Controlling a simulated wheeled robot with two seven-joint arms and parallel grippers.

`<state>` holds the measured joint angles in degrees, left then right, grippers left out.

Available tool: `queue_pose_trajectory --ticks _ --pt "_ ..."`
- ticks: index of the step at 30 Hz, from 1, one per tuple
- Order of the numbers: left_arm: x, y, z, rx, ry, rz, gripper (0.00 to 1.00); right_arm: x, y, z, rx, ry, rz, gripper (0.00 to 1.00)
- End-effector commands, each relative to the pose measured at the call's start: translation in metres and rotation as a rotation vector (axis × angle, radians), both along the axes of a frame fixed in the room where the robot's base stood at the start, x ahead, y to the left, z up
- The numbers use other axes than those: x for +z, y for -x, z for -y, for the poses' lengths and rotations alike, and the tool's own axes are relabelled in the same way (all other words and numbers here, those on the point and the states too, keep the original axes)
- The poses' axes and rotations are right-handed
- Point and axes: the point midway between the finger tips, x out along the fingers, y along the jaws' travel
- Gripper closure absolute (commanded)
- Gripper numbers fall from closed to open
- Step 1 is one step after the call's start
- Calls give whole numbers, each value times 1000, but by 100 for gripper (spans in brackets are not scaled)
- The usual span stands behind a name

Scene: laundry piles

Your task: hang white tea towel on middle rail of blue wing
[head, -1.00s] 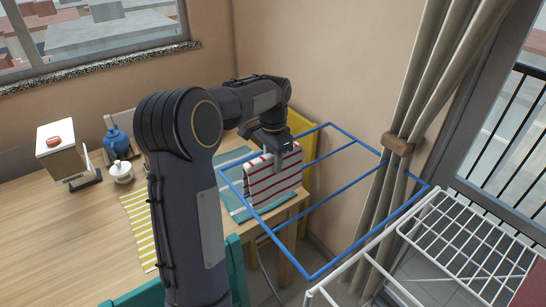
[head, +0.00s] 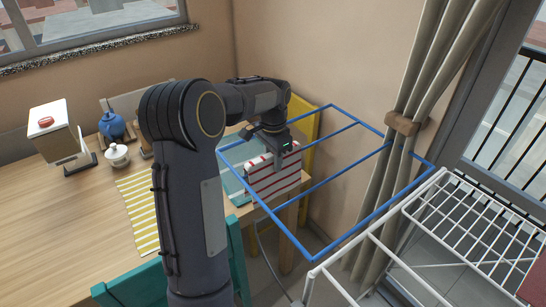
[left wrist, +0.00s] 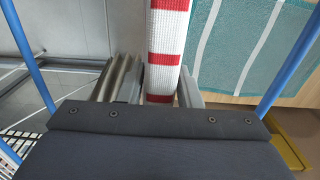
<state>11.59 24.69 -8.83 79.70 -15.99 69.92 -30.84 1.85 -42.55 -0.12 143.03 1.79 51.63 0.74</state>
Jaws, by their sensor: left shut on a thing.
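My left gripper (head: 277,148) is shut on a white tea towel with red stripes (head: 272,180), which hangs folded from the fingers. In the left wrist view the towel (left wrist: 166,55) runs between the two fingers (left wrist: 160,88). The blue wing (head: 372,222) is a flat frame with cross rails, beside the table. The gripper and towel are at its table-side part. The middle rail (head: 335,172) passes to the right of the towel; whether they touch I cannot tell. Blue bars also show on both sides in the left wrist view (left wrist: 32,62). My right gripper is out of view.
A teal striped cloth (head: 233,182) lies on the wooden table (head: 90,230), also seen in the left wrist view (left wrist: 250,45). A white rack (head: 470,215) stands at the right. A curtain (head: 430,75) hangs close behind the wing. A yellow chair (head: 308,115) is near the wall.

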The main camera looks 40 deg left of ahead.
Motion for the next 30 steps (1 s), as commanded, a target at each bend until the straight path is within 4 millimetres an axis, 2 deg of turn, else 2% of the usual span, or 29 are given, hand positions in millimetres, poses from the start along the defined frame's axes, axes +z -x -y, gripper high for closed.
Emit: queue_pose_trajectory --ticks 14,15,20,30 --pt "-6 0 0 0 0 0 94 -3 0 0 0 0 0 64" --pt "-6 0 0 0 0 0 65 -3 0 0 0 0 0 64" --pt "-6 0 0 0 0 0 44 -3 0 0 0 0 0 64" --pt "-1 0 0 0 -1 1 43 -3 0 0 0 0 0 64"
